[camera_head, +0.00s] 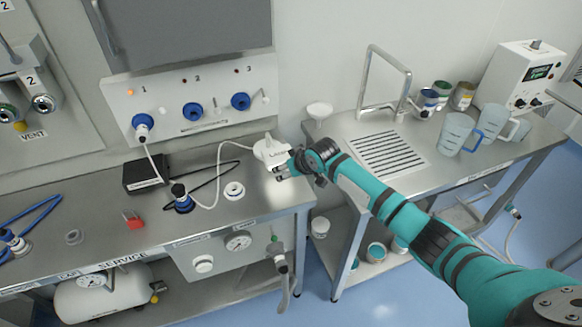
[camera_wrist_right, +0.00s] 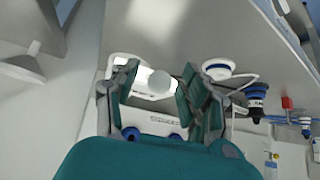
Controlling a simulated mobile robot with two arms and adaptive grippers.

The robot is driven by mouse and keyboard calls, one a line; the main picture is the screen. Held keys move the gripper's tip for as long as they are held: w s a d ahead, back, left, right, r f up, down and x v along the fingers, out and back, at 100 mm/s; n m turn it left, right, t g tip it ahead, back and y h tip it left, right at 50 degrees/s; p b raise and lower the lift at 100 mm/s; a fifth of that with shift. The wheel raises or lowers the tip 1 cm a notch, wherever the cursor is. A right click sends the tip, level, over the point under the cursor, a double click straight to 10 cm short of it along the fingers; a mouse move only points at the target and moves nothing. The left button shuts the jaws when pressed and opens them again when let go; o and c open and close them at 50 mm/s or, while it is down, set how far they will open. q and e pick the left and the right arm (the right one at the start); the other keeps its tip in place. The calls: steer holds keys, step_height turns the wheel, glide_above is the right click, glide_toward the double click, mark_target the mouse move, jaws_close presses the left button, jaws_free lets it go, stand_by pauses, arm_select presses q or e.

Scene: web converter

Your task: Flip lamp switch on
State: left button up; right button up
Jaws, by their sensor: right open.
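The white lamp unit (camera_head: 271,149), with small lettering on its front, stands on the steel bench near its right end. A white cable runs left from it. My right gripper (camera_head: 283,168) is at its front right side in the head view. In the right wrist view, my open right gripper (camera_wrist_right: 156,85) has its fingers on either side of a rounded white part (camera_wrist_right: 160,81), with the white lamp body (camera_wrist_right: 132,72) behind. I cannot tell whether the fingers touch it. The switch's position cannot be made out. My left gripper is not in view.
A wall panel (camera_head: 215,80) with blue sockets is behind the bench. A black box (camera_head: 145,172), blue connector (camera_head: 182,198) and white ring (camera_head: 234,190) are left of the lamp. A white funnel (camera_head: 319,111) and blue-handled jugs (camera_head: 455,132) are on the right-hand sink bench.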

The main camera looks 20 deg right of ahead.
steer(key=v, duration=1.1)
steer(key=shift+s+r, duration=0.25)
steer(key=shift+r, duration=0.05)
